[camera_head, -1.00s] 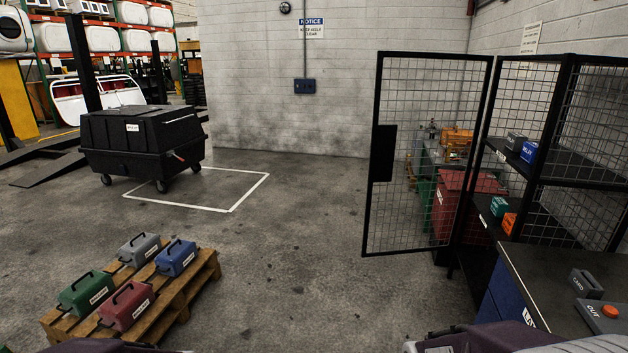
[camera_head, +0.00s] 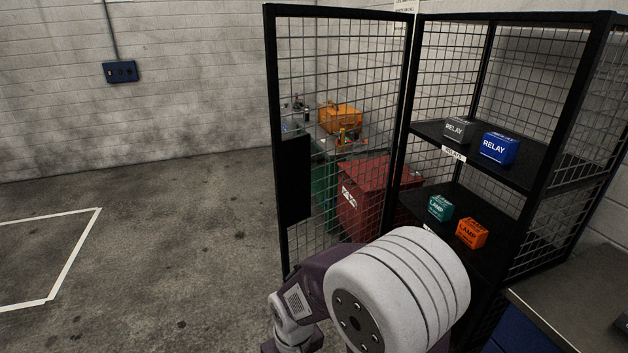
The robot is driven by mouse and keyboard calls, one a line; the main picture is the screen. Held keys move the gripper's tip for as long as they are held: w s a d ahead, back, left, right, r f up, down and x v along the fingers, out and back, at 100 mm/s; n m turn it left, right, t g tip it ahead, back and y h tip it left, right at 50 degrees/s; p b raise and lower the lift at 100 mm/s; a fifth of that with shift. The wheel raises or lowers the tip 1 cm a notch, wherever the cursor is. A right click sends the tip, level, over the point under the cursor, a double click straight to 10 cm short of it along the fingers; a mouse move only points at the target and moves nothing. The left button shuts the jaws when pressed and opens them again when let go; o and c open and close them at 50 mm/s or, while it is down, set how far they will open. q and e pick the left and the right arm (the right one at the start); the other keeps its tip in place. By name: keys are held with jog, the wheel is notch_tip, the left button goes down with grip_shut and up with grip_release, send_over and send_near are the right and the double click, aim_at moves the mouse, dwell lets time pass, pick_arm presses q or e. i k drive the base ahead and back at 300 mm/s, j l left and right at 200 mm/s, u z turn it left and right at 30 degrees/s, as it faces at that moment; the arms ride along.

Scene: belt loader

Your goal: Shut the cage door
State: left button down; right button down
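The cage door (camera_head: 293,180) is a black-framed wire mesh panel with a dark plate on its free edge. It stands wide open, swung out to the left of the cage (camera_head: 419,75). The cage's front is uncovered and its shelves show. My arm, white and purple, rises from the bottom of the view in front of the door's lower part and the cage's lower left. It hides the bottom of the door. No gripper fingers show, so I cannot see either gripper.
Grey and blue relay boxes (camera_head: 499,148) sit on the upper shelf, teal and orange lamp boxes (camera_head: 471,233) on the lower. A red bin (camera_head: 365,190) stands behind the door. A counter (camera_head: 575,290) is at the right. Floor (camera_head: 150,240) left of the door is clear.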

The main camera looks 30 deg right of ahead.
aim_at(292, 156)
jog(key=i+j+z, duration=0.1)
jog(key=i+z, duration=0.35)
jog(key=i+j+z, duration=0.2)
jog(key=i+z, duration=0.25)
jog(key=i+j+z, duration=0.6)
jog(key=j+z, duration=0.25)
jog(key=i+j+z, duration=0.2)
jog(key=j+z, duration=0.25)
jog(key=i+j+z, duration=0.1)
jog(key=j+z, duration=0.35)
jog(key=j, duration=0.2)
jog(key=j+z, duration=0.4)
jog(key=j, duration=0.2)
jog(key=k+j+z, duration=0.1)
jog(key=j+z, duration=0.35)
jog(key=j, duration=0.2)
jog(key=k+j, duration=0.15)
jog(key=j, duration=0.15)
jog(key=k+j+z, duration=0.1)
jog(key=j, duration=0.25)
jog(key=k, duration=0.1)
